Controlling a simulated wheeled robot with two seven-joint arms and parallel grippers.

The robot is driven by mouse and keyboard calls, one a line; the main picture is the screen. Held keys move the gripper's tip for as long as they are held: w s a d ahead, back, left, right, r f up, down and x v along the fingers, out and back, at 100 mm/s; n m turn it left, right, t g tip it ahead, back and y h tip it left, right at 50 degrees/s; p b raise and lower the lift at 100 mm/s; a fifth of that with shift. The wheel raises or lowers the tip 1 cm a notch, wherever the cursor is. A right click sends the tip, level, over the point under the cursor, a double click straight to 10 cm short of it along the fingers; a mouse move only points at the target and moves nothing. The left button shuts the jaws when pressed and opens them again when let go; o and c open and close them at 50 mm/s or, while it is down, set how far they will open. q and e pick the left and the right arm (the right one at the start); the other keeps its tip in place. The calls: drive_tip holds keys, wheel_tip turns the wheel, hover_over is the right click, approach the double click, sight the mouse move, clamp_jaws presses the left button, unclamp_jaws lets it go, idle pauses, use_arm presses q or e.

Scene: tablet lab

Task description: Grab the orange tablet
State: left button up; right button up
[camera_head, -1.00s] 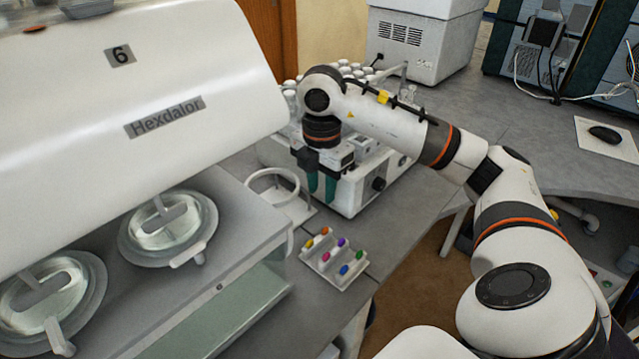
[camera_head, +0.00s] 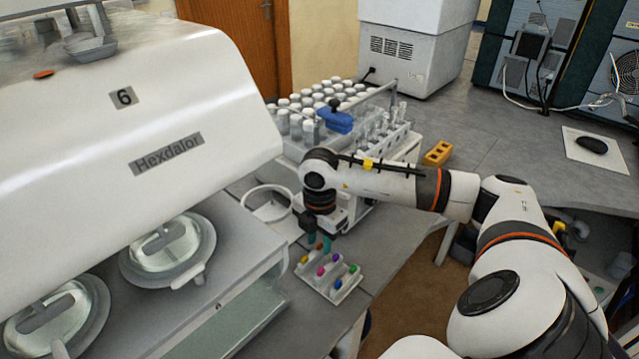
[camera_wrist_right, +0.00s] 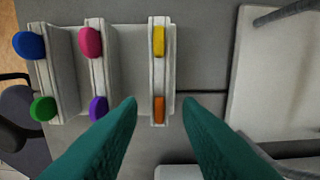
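The orange tablet (camera_wrist_right: 158,108) stands in a slot at the end of a narrow rack row in the right wrist view, with a yellow tablet (camera_wrist_right: 159,41) in the same row. My right gripper (camera_wrist_right: 160,102) is open and empty, its two green fingertips on either side of the orange tablet with gaps. I cannot tell how far above it they are. In the head view the right gripper (camera_head: 320,241) is over the back edge of the small white tablet rack (camera_head: 345,290), partly hiding the orange tablet. My left gripper is not in view.
Other tablets share the rack: pink (camera_wrist_right: 90,42), purple (camera_wrist_right: 98,108), blue (camera_wrist_right: 29,45) and green (camera_wrist_right: 43,108). A white ring stand (camera_head: 268,205) is left of the gripper. A machine with vials (camera_head: 300,125) stands behind. The white Hexdalor machine (camera_head: 130,120) fills the left.

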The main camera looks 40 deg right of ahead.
drive_tip(key=shift+c, duration=0.2)
clamp_jaws()
drive_tip(key=shift+r, duration=0.15)
